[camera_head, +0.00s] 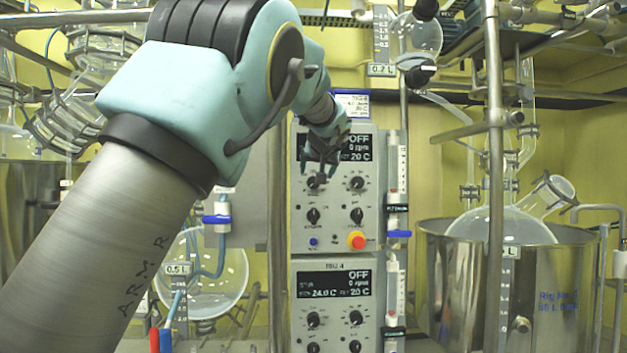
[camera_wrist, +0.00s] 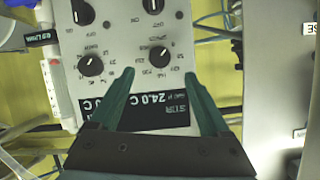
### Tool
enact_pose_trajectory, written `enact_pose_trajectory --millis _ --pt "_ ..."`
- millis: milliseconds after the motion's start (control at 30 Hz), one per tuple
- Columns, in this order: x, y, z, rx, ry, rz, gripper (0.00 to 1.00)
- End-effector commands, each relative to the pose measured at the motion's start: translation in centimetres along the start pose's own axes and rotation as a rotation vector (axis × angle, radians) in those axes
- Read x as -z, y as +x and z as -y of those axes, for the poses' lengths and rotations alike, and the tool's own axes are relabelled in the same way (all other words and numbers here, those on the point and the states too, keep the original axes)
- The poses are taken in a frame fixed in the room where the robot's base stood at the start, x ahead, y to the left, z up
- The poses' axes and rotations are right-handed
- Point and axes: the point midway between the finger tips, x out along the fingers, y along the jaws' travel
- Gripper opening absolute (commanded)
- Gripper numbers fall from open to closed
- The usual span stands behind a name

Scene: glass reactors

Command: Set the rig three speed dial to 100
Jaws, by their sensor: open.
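The upper control panel (camera_head: 365,225) stands above a panel marked RIG 4; its own rig label is hidden behind my gripper. Its display (camera_head: 357,146) reads OFF, 0 rpm and 20 C. My gripper (camera_head: 321,170) is open in front of the panel's upper left, fingers pointing down at its top row of dials. In the wrist view, upside down, the top-left black dial (camera_wrist: 160,56) lies just ahead of the gap between my fingertips (camera_wrist: 160,73), apart from them. The top-right dial (camera_wrist: 91,64) is beside it.
The RIG 4 panel (camera_head: 333,300) is directly below. A red button (camera_head: 356,240) and a blue button (camera_head: 313,242) sit under the upper dials. A metal pole (camera_head: 495,180) and steel vessel (camera_head: 450,270) stand right. A round flask (camera_head: 205,280) hangs left.

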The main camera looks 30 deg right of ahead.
Motion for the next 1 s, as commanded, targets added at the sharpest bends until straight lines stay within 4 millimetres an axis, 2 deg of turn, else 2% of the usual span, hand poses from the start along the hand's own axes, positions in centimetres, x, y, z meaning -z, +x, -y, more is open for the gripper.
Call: enact_pose_trajectory --millis 300,467,600,867,1000 --pt "0.3 5.8 0.2 0.003 0.000 0.003 0.80" --pt "0.2 7.8 0.1 0.001 0.000 0.001 0.80" --pt "0.1 8.5 0.1 0.001 0.000 0.001 0.80" --pt "0.0 8.7 0.0 0.000 -0.001 0.000 0.80" --pt "0.0 8.6 0.0 0.000 -0.001 0.000 0.67"
